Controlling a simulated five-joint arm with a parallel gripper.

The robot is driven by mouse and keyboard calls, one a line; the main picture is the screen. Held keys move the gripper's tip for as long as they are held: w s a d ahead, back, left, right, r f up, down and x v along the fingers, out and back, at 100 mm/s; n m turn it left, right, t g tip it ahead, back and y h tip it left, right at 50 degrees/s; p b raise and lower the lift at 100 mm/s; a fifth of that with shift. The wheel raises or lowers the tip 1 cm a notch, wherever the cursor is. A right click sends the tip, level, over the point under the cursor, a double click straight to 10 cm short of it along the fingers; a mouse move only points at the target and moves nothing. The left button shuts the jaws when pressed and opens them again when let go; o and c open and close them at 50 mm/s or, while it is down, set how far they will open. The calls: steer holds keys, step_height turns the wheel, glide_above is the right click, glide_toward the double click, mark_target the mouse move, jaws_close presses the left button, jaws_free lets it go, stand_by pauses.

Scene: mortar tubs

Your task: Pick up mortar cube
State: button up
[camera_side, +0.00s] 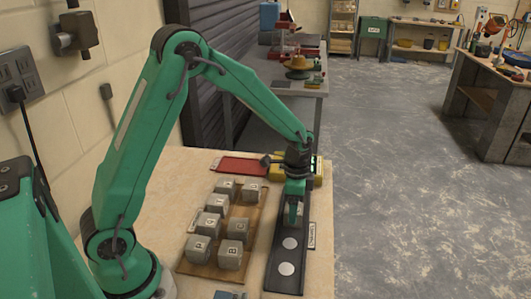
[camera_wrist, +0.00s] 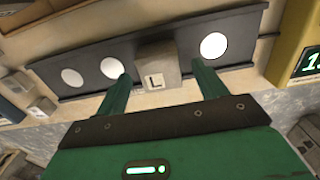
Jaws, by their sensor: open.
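A grey mortar cube marked L (camera_wrist: 157,68) stands on a dark strip (camera_wrist: 225,22) with white discs. My gripper (camera_wrist: 161,72) is open, with one green finger on either side of this cube in the wrist view; I cannot tell whether they touch it. In the side view my gripper (camera_side: 293,222) points down at the dark strip (camera_side: 284,285), and its fingers hide most of the cube. Several more lettered grey cubes, among them one marked B (camera_side: 229,255), sit on a wooden board (camera_side: 247,212) left of the strip.
A red flat object (camera_side: 240,166) lies behind the board. A yellow device with a lit display (camera_wrist: 298,45) stands near the strip's end. A small label plate (camera_side: 312,235) lies right of the strip, by the table's edge. Bare table (camera_side: 160,205) lies left of the board.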

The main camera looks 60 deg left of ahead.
steer(key=shift+f, duration=1.2)
steer(key=c, duration=1.3)
steer(key=shift+c, duration=0.2)
steer(key=shift+r, duration=0.15)
steer(key=shift+r, duration=0.55)
steer(key=r, duration=0.3)
steer(key=shift+s+d+r, duration=0.1)
steer(key=shift+d, duration=0.2)
steer(key=s+d+r, duration=0.6)
steer(key=d, duration=0.3)
steer(key=shift+d+r, duration=0.15)
steer(key=shift+r, duration=0.1)
